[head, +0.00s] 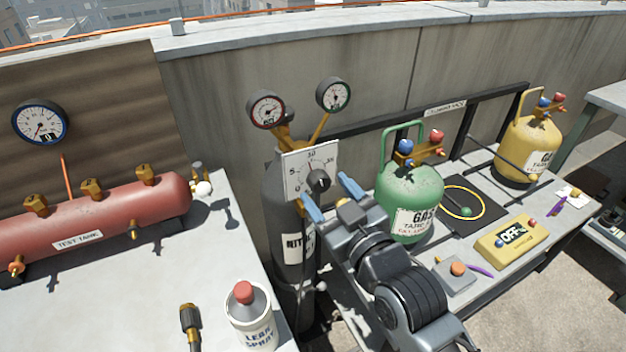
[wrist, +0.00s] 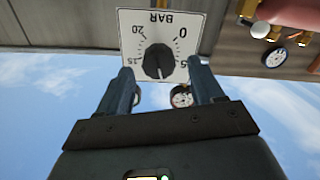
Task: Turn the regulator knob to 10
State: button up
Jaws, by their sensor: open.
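The regulator knob (head: 318,180) is black and round, on a white square dial plate (head: 296,172) on the dark grey nitrogen cylinder (head: 287,218). In the wrist view the plate (wrist: 192,18) appears upside down, marked BAR with numbers from 0 to 20. The knob (wrist: 158,60) shows there between my fingertips, with the fingers apart on both sides. My gripper (head: 331,198) is open in front of the plate and empty.
Two gauges (head: 266,109) stand above the plate. A green gas cylinder (head: 410,186) is close right of my gripper. A red test tank (head: 95,226) lies on the left. A leak spray can (head: 249,318) stands on the near table. A yellow OFF box (head: 513,238) is at right.

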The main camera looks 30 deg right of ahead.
aim_at(322, 186)
jog(key=shift+w, duration=1.9)
jog(key=shift+c, duration=0.4)
jog(key=c, duration=1)
jog(key=shift+d+m+p, duration=0.1)
jog(key=shift+m+p, duration=0.5)
jog(key=shift+m, duration=0.8)
jog(key=o, duration=1.1)
jog(key=shift+s, duration=0.1)
jog(key=shift+s+b, duration=0.65)
jog(key=shift+s, duration=3.15)
